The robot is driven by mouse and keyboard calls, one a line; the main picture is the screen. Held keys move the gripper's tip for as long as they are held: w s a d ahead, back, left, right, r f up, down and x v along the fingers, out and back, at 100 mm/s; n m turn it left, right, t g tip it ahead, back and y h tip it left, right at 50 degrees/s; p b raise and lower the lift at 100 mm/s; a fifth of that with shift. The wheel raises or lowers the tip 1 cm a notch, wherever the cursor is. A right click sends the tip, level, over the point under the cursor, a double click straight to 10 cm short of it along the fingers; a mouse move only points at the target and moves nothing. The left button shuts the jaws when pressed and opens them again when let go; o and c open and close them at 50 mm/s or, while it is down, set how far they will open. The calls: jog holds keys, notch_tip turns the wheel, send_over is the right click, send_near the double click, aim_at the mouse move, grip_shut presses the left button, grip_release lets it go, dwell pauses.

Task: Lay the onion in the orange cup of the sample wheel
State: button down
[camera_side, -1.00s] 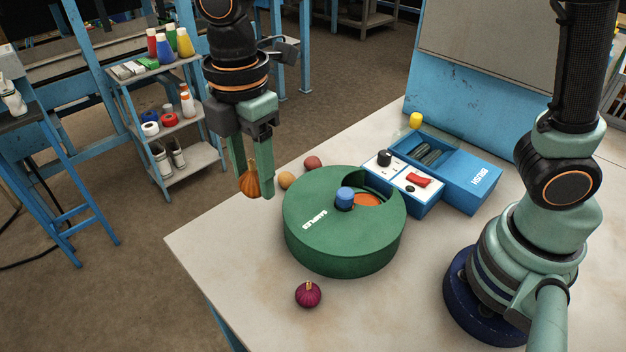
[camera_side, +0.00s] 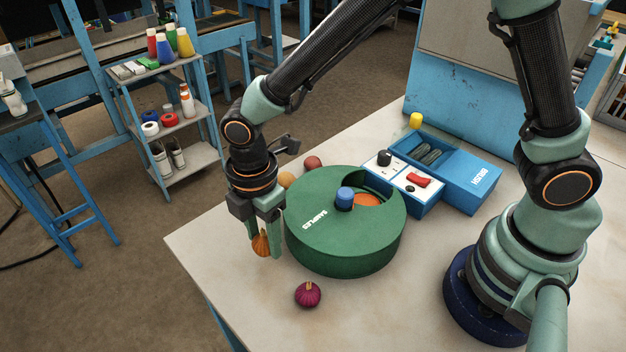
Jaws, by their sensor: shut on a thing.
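My gripper (camera_side: 268,252) is shut on a golden-brown onion (camera_side: 260,244), just left of the sample wheel; the fingers partly cover the onion. Whether it touches the table I cannot tell. The sample wheel (camera_side: 335,238) is a round green drum lettered SAMPLES, with a blue knob (camera_side: 344,198) on top. An opening in its top at the right back shows the orange cup (camera_side: 369,200), partly hidden by the knob. I see nothing in the visible part of the cup.
A purple, onion-like bulb (camera_side: 308,294) lies in front of the wheel. A tan ball (camera_side: 286,180) and a reddish-brown one (camera_side: 312,163) lie behind it. A blue BRUSH box (camera_side: 472,188) with a control panel (camera_side: 403,177) stands at the right. The front table (camera_side: 390,310) has free room.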

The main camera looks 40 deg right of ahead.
aim_at(269, 269)
jog(key=shift+f, duration=2.9)
jog(key=shift+f, duration=0.1)
jog(key=shift+c, duration=1.4)
grip_release()
jog(key=shift+f, duration=0.1)
